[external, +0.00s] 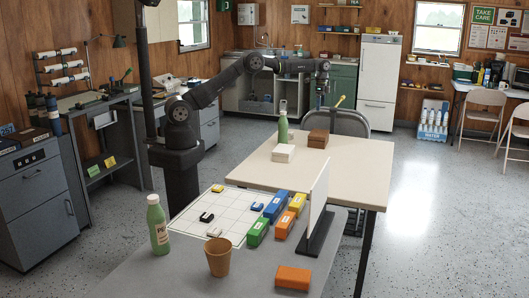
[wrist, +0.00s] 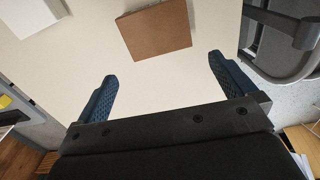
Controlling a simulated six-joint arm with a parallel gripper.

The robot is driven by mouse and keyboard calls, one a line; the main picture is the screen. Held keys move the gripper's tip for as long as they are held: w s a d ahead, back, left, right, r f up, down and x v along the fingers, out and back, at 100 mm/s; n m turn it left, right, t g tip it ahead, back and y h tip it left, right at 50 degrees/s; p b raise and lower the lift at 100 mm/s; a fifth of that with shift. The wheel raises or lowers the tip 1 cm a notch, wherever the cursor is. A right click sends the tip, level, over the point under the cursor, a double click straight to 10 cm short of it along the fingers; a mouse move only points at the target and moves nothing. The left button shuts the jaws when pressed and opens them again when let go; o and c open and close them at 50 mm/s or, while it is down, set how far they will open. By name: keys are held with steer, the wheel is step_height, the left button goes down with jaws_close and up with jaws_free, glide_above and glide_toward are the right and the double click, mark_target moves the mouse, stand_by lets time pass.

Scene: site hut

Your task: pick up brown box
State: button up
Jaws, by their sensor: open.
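The brown box (external: 318,138) sits on the cream table (external: 340,175), near its far edge, beside a white box (external: 283,153).
A green bottle (external: 283,125) stands behind the white box. A dark chair (external: 350,121) is against the table's far side. A white upright panel (external: 318,205) and several coloured blocks are on the near grey table (external: 200,275). The right part of the cream table is clear.

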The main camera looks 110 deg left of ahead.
steer(key=n, duration=1.8)
glide_toward(319, 132)
steer(key=f, duration=0.3)
steer(key=d+f, duration=0.1)
steer(key=f, duration=0.2)
steer(key=shift+d, duration=0.1)
steer(key=shift+w+f, duration=0.1)
steer(key=shift+f, duration=3.05)
steer(key=shift+r, duration=0.1)
steer(key=c, duration=0.9)
steer(key=shift+c, duration=0.2)
